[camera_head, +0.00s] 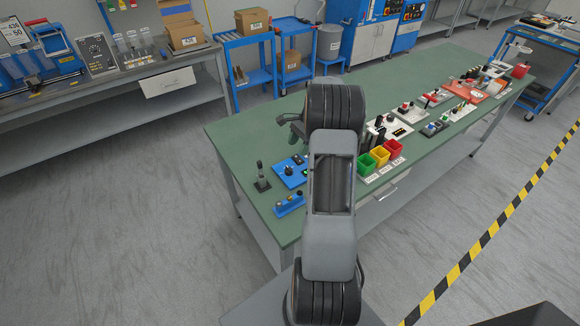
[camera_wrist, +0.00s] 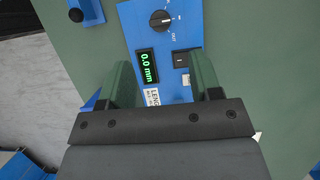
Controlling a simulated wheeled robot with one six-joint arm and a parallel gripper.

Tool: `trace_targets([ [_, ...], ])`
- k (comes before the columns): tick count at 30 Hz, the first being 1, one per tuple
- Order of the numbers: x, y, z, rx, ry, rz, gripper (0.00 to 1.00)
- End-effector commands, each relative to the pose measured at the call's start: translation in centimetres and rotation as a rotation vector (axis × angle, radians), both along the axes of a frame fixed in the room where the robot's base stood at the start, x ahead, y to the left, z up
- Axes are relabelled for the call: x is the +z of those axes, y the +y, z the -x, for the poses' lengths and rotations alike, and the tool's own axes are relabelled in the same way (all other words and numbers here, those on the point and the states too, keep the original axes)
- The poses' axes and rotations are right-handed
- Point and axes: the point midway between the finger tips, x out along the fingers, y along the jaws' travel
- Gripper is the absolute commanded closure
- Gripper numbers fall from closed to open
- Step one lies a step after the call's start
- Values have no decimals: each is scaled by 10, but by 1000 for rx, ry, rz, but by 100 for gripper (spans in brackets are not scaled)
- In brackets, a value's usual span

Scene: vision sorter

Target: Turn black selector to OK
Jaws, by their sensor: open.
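A round black selector (camera_wrist: 161,21) with a pale pointer mark sits on a blue panel (camera_wrist: 188,50) at the top of the wrist view. One small label beside it seems to read OUT; the others are too small to read surely. Below it are a green display (camera_wrist: 148,66) showing 0.0 mm and a small dark switch (camera_wrist: 181,60). In the head view the selector (camera_head: 289,171) and panel show on the green bench, left of my arm. My gripper (camera_wrist: 163,68) is open and empty, its fingers apart over the panel, short of the selector.
A dark joystick (camera_head: 261,177) stands left of the panel, and a blue button box (camera_head: 289,204) lies in front. Green, yellow and red bins (camera_head: 380,155) are to the right. A grey panel with a black knob (camera_head: 95,50) stands on the far left bench.

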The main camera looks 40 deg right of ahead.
Motion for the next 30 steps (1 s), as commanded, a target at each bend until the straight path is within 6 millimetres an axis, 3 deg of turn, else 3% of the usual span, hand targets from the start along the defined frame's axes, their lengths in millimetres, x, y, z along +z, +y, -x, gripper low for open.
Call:
trace_targets([
  [9, -55, 24, -1, 3, 2, -1, 42],
  [15, -78, 33, -2, 4, 0, 0, 42],
  [30, -90, 38, -2, 3, -1, 2, 42],
])
